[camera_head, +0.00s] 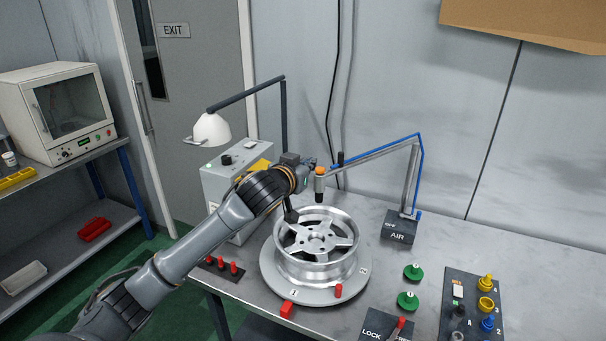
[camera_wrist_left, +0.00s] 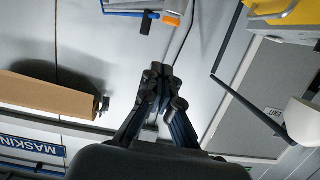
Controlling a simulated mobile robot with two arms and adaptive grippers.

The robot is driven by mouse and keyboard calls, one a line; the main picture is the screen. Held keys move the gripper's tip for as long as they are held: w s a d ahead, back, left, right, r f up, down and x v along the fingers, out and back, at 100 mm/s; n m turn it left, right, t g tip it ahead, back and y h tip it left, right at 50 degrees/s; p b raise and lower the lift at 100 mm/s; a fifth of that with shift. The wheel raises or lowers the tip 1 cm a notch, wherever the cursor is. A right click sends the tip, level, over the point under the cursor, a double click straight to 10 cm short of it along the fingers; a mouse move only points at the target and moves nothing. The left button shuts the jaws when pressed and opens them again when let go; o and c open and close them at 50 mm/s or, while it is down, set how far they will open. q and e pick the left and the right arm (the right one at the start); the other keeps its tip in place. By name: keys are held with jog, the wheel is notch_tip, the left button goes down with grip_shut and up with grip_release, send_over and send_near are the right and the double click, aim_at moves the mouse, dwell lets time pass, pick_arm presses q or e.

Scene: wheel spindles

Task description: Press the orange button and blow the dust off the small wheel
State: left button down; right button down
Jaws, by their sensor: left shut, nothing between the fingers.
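The silver spoked wheel (camera_head: 318,240) lies flat on a round turntable (camera_head: 345,290); I cannot make out dust on it. An air nozzle with an orange button (camera_head: 320,171) on top hangs above the wheel's far side, at the end of a jointed arm with a blue hose. The orange button also shows at the top of the left wrist view (camera_wrist_left: 172,20). My left gripper (camera_head: 309,163) is shut and empty, beside and just left of the button; in the head view I cannot tell whether they touch. In the wrist view its closed fingertips (camera_wrist_left: 160,76) are apart from the button.
The AIR base (camera_head: 398,231) stands right of the wheel. A grey control box (camera_head: 235,180) and a white lamp (camera_head: 211,130) stand at the left. Green knobs (camera_head: 408,301) and a coloured button panel (camera_head: 472,305) are at the right.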

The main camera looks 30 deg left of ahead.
pick_arm(q)
jog(key=b+v, duration=0.1)
jog(key=v, duration=0.2)
jog(key=shift+s+d+r, duration=0.1)
jog(key=shift+s, duration=0.05)
dwell(0.3)
dwell(0.3)
dwell(0.4)
